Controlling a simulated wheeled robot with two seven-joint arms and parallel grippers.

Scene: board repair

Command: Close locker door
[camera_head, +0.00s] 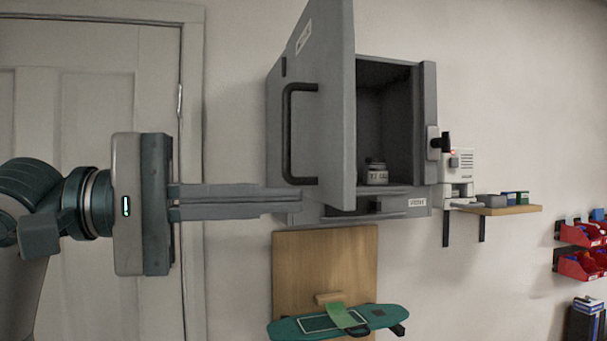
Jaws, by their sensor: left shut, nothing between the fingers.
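The grey wall locker (427,110) has its door (335,100) swung open toward me, with a black bar handle (287,130) on the door's outer face. A small labelled jar (376,174) stands inside on the locker floor. My left gripper (300,205) reaches in from the left, its long grey fingers together and empty. In the picture the fingertips lie just below the handle's lower end, beside the door's lower part. I cannot tell whether they touch the door. My right gripper is not in view.
A wooden board (325,258) hangs below the locker with a green board (338,322) in front. A small wooden shelf (510,210) with a white device (459,165) sits to the right. Red bins (580,265) are at far right. A room door (95,100) stands behind my left arm.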

